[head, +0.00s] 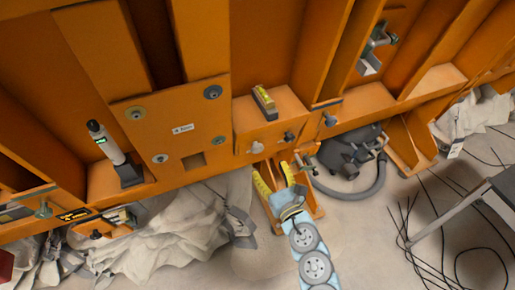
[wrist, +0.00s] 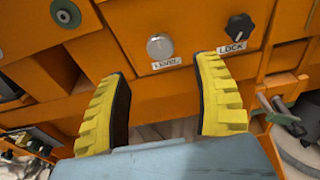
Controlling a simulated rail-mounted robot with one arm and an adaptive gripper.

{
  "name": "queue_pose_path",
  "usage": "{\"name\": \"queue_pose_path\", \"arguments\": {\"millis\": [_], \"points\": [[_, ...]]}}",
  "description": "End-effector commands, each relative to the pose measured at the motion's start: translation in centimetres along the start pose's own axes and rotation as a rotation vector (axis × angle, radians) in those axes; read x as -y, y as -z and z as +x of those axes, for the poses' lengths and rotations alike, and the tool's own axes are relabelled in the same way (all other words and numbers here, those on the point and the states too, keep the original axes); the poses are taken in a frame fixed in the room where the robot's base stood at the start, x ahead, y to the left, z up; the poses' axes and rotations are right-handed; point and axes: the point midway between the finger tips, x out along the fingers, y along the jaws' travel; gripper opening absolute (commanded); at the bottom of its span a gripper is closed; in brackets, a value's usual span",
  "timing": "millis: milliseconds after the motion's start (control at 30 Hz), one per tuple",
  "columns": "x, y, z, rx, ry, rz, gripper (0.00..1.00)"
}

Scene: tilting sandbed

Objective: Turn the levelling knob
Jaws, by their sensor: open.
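The levelling knob is a round silver knob (wrist: 160,46) above a label reading LEVEL in the wrist view. It sits on the front of an orange box and also shows in the head view (head: 257,148). My gripper (wrist: 165,75) has two yellow ridged fingers, spread wide apart and empty. In the wrist view the knob appears beyond the fingertips, between them and slightly above. In the head view my gripper (head: 274,174) is just below the box front, apart from the knob as far as I can tell.
A black knob labelled LOCK (wrist: 239,27) sits right of the silver knob. A spirit level (head: 264,102) lies on top of the box. A green-handled clamp (wrist: 279,112) is close to the right finger. A dark vacuum-like machine with a hose (head: 352,150) stands on the floor at right.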

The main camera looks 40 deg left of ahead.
Motion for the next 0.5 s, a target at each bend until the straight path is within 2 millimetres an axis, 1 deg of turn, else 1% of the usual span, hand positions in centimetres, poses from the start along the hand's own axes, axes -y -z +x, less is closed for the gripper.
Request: {"name": "queue_pose_path", "arguments": {"millis": [33,500], "points": [[-0.2,0.0,0.6,0.0,-0.003,-0.001,0.67],[0.0,0.0,5.5,0.002,0.0,0.0,0.67]]}}
